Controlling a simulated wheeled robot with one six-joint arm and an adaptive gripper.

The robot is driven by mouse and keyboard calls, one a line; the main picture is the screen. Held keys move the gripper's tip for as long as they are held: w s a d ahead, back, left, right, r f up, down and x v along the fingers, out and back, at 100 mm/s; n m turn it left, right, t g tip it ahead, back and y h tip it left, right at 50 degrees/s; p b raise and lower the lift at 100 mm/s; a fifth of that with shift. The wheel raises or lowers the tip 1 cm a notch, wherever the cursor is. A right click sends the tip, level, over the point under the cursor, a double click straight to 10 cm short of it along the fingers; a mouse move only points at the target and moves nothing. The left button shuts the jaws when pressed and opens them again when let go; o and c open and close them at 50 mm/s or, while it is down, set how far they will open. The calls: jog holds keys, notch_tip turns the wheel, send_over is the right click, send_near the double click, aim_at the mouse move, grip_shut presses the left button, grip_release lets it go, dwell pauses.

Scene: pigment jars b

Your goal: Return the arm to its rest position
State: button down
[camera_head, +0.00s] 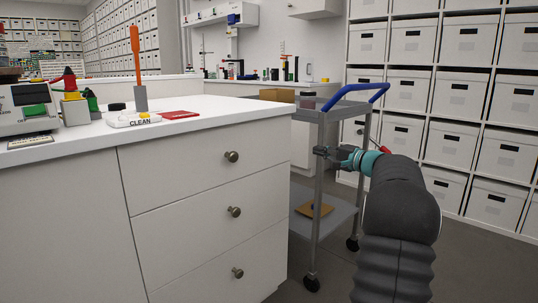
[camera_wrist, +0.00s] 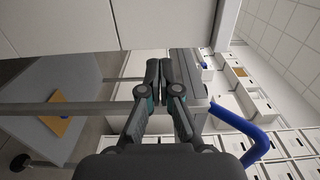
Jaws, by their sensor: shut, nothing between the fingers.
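My gripper (camera_head: 324,152) is at the end of my arm, in front of the trolley at the right of the counter in the head view. Its fingers are shut and empty; the wrist view shows the two dark fingertips (camera_wrist: 160,74) side by side. In the head view my arm comes up from the lower right and points left towards the trolley post. I cannot tell whether the gripper touches the post.
A grey trolley (camera_head: 350,103) with a blue handle (camera_head: 352,90) stands beside the white drawer counter (camera_head: 188,150). A brown piece (camera_head: 316,210) lies on its lower shelf. On the counter are an orange-handled tool (camera_head: 136,55), a CLEAN plate (camera_head: 122,120) and a red cloth (camera_head: 179,114). Box shelves stand right.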

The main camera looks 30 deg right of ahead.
notch_tip(320, 180, down, 11)
jog(key=s+a+g+h, duration=0.1)
jog(key=s+g, duration=0.1)
jog(key=g, duration=0.2)
jog(key=s+a+f+n+g+p, duration=0.1)
jog(key=s+a+f+g, duration=0.3)
jog(key=s+a+f, duration=0.4)
jog(key=s+a+r+n+g+h+p, duration=0.2)
jog(key=s+a+n+g, duration=0.15)
jog(key=s+a, duration=0.7)
jog(key=s+a+r+n+g+h+p, duration=0.25)
jog(key=s+a+n, duration=0.25)
jog(key=s+a, duration=0.5)
jog(key=s+a+r+n+t+p, duration=0.2)
jog(key=s+a+r+n, duration=0.3)
jog(key=a, duration=0.6)
jog(key=shift+s+r+p, duration=0.35)
jog(key=shift+s+p, duration=0.1)
jog(key=shift+s, duration=0.7)
